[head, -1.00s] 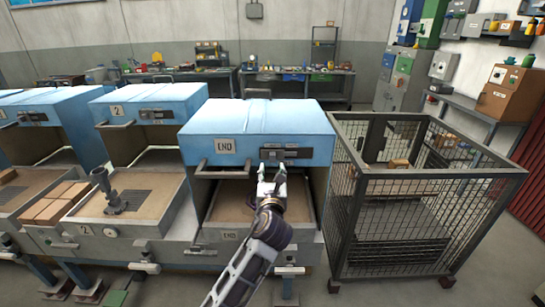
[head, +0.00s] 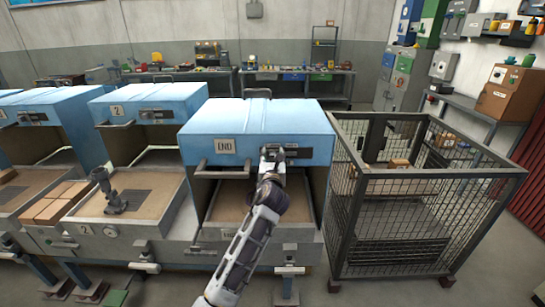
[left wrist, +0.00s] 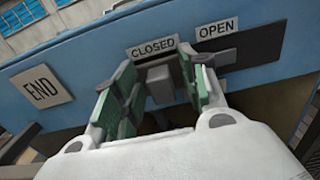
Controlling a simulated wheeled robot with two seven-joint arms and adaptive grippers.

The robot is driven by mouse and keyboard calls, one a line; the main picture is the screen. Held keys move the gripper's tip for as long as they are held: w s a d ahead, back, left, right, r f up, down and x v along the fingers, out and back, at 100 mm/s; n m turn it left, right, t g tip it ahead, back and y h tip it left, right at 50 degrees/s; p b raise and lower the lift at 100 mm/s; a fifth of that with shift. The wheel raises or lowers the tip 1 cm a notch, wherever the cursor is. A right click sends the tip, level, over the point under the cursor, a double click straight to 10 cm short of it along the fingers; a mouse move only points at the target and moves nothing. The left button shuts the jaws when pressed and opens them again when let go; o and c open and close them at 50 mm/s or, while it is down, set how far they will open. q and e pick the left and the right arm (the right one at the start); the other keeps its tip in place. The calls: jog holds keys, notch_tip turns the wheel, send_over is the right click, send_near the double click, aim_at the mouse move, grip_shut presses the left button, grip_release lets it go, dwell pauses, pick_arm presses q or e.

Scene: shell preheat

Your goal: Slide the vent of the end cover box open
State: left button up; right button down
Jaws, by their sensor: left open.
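The end cover box (head: 255,118) is the blue hood with the END plate (head: 225,146), and it also shows in the left wrist view (left wrist: 75,55). Its dark vent strip (head: 300,153) runs along the front. In the left wrist view a grey vent knob (left wrist: 160,84) sits below the CLOSED label (left wrist: 153,48), left of the OPEN label (left wrist: 216,30). My left gripper (head: 272,151) is at the vent, its green-padded fingers (left wrist: 158,72) open, one on each side of the knob. I cannot tell whether they touch it. My right gripper is out of view.
A handle bar (head: 222,173) juts from the hood's lower front left. A wire mesh cage (head: 430,215) stands close on the right. The neighbouring box marked 2 (head: 150,105) stands on the left, with a dark fitting (head: 112,200) in its tray.

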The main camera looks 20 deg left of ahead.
pick_arm(q)
jog(key=shift+w+a, duration=0.15)
jog(key=shift+w, duration=0.25)
grip_shut()
